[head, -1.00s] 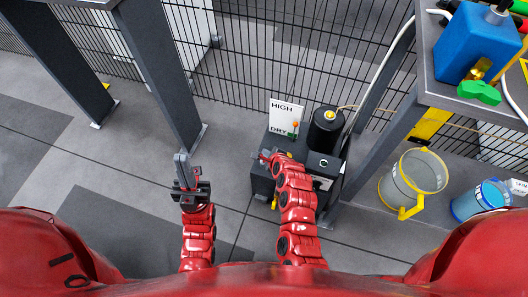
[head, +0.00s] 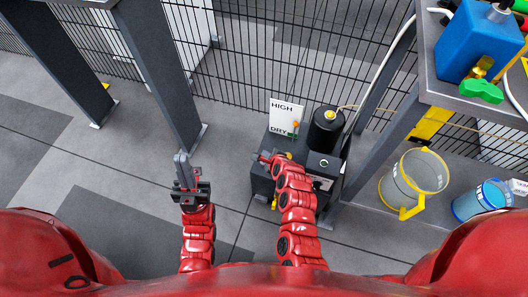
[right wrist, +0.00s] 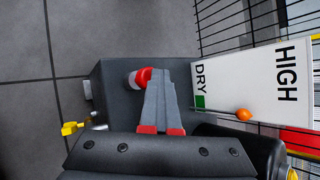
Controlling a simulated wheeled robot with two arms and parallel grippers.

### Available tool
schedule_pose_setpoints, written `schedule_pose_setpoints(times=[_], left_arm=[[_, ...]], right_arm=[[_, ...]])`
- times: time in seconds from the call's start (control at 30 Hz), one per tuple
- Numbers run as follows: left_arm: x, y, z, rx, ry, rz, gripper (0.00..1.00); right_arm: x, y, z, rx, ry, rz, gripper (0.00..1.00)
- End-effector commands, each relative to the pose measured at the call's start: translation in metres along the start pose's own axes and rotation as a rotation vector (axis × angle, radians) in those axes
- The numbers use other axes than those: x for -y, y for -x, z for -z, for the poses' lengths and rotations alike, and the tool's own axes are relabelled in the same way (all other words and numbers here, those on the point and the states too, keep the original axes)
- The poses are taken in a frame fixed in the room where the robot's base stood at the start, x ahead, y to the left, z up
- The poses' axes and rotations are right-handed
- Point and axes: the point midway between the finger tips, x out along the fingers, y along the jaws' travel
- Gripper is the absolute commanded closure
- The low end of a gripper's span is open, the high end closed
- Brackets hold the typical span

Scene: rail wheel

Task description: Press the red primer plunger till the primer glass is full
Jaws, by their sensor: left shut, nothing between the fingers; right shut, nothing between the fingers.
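The red primer plunger (right wrist: 141,77) shows in the right wrist view, on a pale collar at the edge of a dark grey pump unit (right wrist: 112,72). My right gripper (right wrist: 165,72) is shut and empty. Its fingertips overlap the plunger's right side in that view; I cannot tell whether they touch it. In the head view the right gripper (head: 272,157) is over the unit's left part, largely hidden by its own wrist. My left gripper (head: 184,170) is shut and empty, above the floor left of the unit. I cannot make out the primer glass or its level.
A sign (head: 286,115) reading HIGH and DRY stands behind the unit, with an orange ball (right wrist: 244,114) near its green mark. A black cylinder (head: 326,130) stands beside it. A bench post is to the right, with a clear bucket (head: 412,176) beyond. Mesh fencing is behind.

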Motion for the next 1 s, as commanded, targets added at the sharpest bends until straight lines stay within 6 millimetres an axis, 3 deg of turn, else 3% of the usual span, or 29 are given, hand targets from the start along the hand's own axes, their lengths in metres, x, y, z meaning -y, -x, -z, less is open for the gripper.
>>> schedule_pose_setpoints(times=[0.37, 1.0], left_arm=[[0.000, -0.004, 0.001, 0.000, 0.000, 0.000, 1.00], [0.002, -0.038, 0.006, 0.000, 0.000, 0.000, 1.00]], right_arm=[[0.001, 0.003, -0.001, -0.002, 0.000, -0.002, 1.00], [0.020, 0.029, -0.021, 0.000, 0.000, -0.001, 1.00]])
